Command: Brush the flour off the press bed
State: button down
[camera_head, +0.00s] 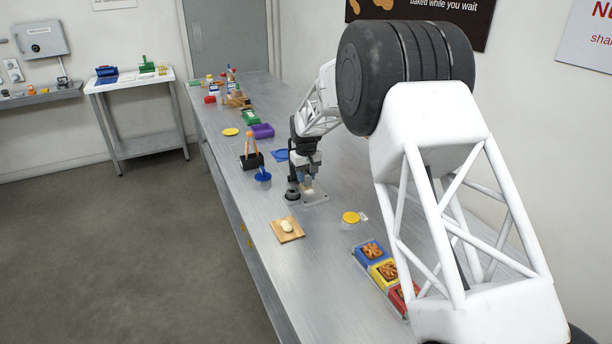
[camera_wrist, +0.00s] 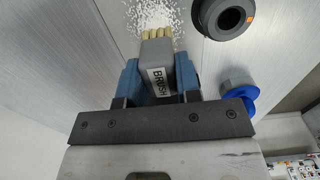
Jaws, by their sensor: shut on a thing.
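My gripper (camera_head: 307,176) is shut on a grey brush (camera_wrist: 158,68) marked "BRUSH". In the wrist view its blue fingers (camera_wrist: 158,76) clasp the brush's two sides. The brush's tan bristles (camera_wrist: 159,33) point away from the gripper, at the edge of a patch of white flour (camera_wrist: 152,14). I cannot tell whether the bristles touch the surface. The press bed (camera_head: 319,198) is a metal plate on the long steel table, under my gripper. My gripper partly hides it in the head view.
A black round part (camera_head: 292,194) stands beside the bed; a black ring (camera_wrist: 228,18) shows in the wrist view. A blue item (camera_head: 263,175), a black holder (camera_head: 251,160), a board with dough (camera_head: 287,242), a yellow disc (camera_head: 351,217) and a pastry tray (camera_head: 359,260) are nearby.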

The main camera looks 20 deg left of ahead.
jog(key=shift+s+d, duration=0.1)
dwell(0.3)
jog(key=shift+s+d, duration=1.55)
jog(key=shift+f, duration=0.1)
jog(key=shift+w+a, duration=1.65)
jog(key=shift+s+d, duration=0.15)
jog(key=shift+s+d, duration=1.5)
